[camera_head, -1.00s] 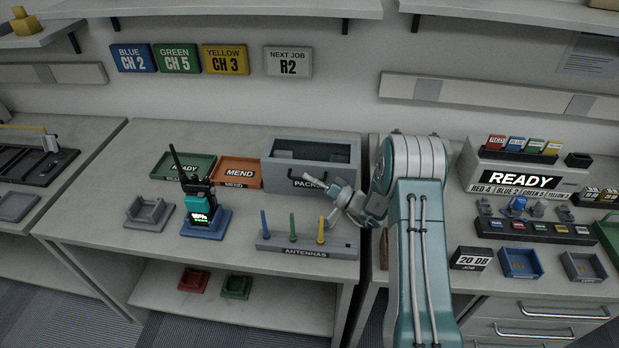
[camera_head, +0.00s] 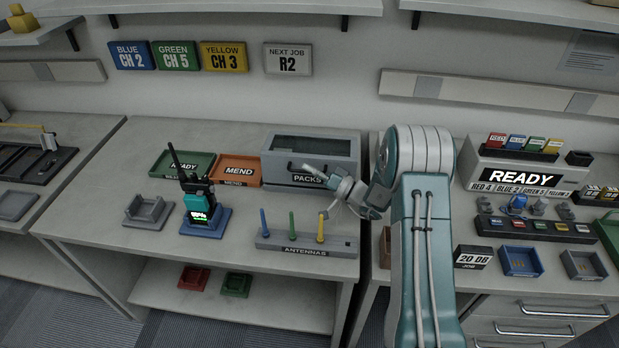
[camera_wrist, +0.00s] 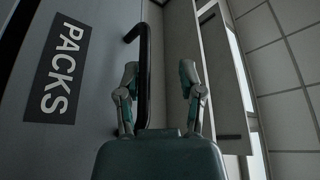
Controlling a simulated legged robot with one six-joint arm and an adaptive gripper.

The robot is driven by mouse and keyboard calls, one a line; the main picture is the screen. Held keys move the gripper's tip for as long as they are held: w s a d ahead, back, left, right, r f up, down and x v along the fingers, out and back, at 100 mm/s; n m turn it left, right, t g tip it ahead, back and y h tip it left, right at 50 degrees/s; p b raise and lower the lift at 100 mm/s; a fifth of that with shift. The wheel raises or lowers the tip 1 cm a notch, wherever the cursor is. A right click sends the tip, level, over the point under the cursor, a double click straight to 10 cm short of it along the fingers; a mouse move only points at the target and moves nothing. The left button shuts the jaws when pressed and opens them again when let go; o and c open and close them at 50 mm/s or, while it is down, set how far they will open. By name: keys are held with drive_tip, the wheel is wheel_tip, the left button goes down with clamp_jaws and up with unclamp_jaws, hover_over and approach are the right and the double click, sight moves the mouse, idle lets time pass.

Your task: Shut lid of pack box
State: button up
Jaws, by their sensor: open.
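The grey pack box (camera_head: 268,172) stands at the back right of the middle bench. Its front panel carries a PACKS label (camera_head: 307,179) and a black handle (camera_head: 292,166). A dark area framed in grey shows on top; I cannot tell for certain whether the lid is fully shut. My gripper (camera_head: 322,182) is at the right half of the box front. In the wrist view, the open gripper (camera_wrist: 160,80) has its fingers apart, with the black handle (camera_wrist: 145,70) appearing between them, nearer the left finger; contact is unclear. The PACKS label (camera_wrist: 57,68) is at left.
An antenna rack (camera_head: 300,247) with upright antennas stands in front of the box. A radio in a blue stand (camera_head: 207,226), an orange MEND tray (camera_head: 238,170) and a green READY tray (camera_head: 172,165) are to the left. A READY console (camera_head: 490,180) is on the right bench.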

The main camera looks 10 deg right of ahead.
drive_tip(key=o, duration=0.5)
wheel_tip(320, 180, up, 5)
drive_tip(key=shift+w+a+r, duration=0.1)
drive_tip(key=shift+a, duration=0.05)
drive_tip(key=shift+c, duration=0.2)
drive_tip(key=shift+r, duration=0.7)
drive_tip(key=shift+s+d+f+h, duration=0.2)
drive_tip(key=shift+d+f, duration=0.1)
drive_tip(key=shift+f, duration=0.1)
drive_tip(key=shift+s+d+f+h, duration=0.2)
drive_tip(key=shift+d+f, duration=0.1)
drive_tip(key=shift+f, duration=0.1)
drive_tip(key=shift+s+d, duration=0.5)
drive_tip(key=shift+s, duration=0.2)
drive_tip(key=c, duration=0.5)
drive_tip(key=shift+o, duration=0.2)
drive_tip(key=f+v, duration=0.1)
drive_tip(key=v, duration=0.9)
drive_tip(key=shift+w, duration=0.25)
drive_tip(key=shift+d, duration=0.1)
